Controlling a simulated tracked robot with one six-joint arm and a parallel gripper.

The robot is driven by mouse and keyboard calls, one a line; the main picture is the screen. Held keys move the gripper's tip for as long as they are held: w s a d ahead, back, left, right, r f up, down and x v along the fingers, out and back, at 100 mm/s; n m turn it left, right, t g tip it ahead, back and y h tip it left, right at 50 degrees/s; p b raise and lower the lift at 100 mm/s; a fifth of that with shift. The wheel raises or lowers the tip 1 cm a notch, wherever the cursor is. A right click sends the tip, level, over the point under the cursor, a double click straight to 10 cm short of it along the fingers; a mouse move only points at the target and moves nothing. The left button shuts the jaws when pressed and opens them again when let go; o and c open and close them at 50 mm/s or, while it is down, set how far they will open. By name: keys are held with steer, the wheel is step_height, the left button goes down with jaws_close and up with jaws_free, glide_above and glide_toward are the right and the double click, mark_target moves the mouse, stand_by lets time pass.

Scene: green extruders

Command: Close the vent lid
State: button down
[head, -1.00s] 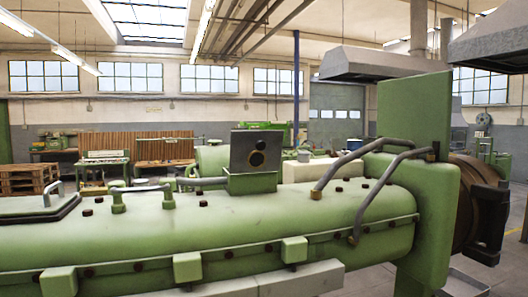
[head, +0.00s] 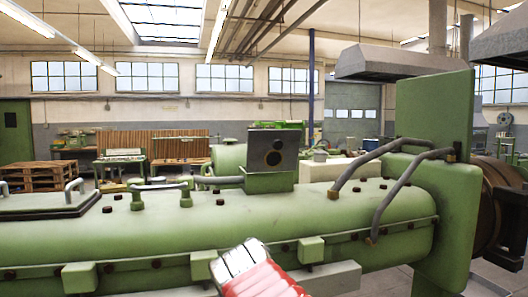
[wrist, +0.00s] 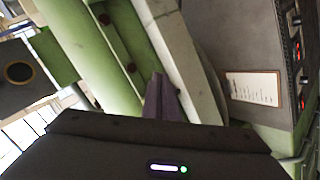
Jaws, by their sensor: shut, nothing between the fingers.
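In the wrist view the grey plate (wrist: 20,82) is tilted at the far left, partly cut off, beside the green box (wrist: 52,56). My gripper (wrist: 160,85) is shut and empty, with its narrow fingers in front of the barrel's flank and a pale beam. It is apart from the lid. A red and pale part of my arm shows low in the head view.
Bent grey pipes (head: 385,185) and a tall green plate (head: 435,110) stand right of the lid. A low hatch with handles (head: 45,203) lies left on the barrel. In the wrist view, a grey cabinet (wrist: 245,50) with a white label is on the right.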

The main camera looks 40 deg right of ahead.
steer(key=d+r+n+t+h, duration=0.1)
steer(key=d+r+n+h, duration=0.1)
steer(key=d+r, duration=0.45)
steer(key=d+r+n+h, duration=0.2)
steer(key=d+r, duration=0.1)
steer(key=d, duration=0.6)
step_height(320, 180, up, 13)
steer(key=d+n+t, duration=0.1)
steer(key=n+t, duration=0.2)
steer(key=t, duration=0.5)
steer(key=shift+s+f, duration=0.2)
steer(key=shift+s, duration=0.25)
steer(key=shift+d, duration=0.1)
